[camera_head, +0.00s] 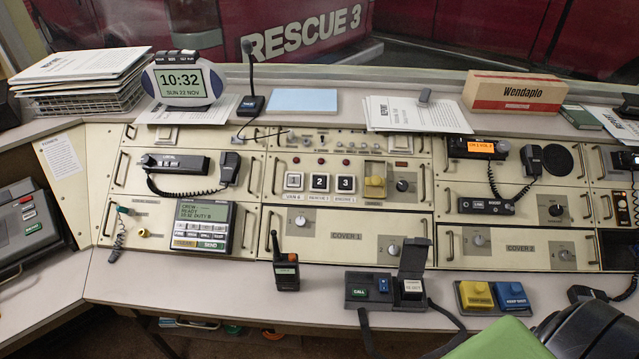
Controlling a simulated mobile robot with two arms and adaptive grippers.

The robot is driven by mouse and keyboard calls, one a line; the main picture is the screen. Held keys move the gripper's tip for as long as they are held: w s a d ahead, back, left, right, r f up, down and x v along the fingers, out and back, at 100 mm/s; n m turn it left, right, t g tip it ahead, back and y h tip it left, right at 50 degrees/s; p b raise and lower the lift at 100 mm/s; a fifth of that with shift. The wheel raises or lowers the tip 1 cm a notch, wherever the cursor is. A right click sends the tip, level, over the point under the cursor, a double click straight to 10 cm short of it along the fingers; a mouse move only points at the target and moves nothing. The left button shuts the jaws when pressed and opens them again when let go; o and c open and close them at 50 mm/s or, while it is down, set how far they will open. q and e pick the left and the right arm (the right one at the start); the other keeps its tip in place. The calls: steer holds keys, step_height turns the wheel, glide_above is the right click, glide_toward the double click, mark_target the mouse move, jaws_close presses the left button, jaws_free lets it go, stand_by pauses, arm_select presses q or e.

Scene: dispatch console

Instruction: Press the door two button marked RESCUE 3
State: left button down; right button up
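The door two button (320,182) is the middle one of three square buttons on the upright console panel. A small red lamp sits above each button. Nothing covers the buttons. Neither of my grippers can be made out in the head view.
A handheld radio (286,268) stands on the desk below the buttons, its antenna rising left of them. A yellow switch (375,187) is close to their right. A call box (385,290) with a raised lid stands farther right. Green and black shapes fill the lower right corner.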

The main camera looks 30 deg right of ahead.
steer(key=shift+c, duration=0.3)
jaws_close()
steer(key=shift+d, duration=0.1)
stand_by(0.9)
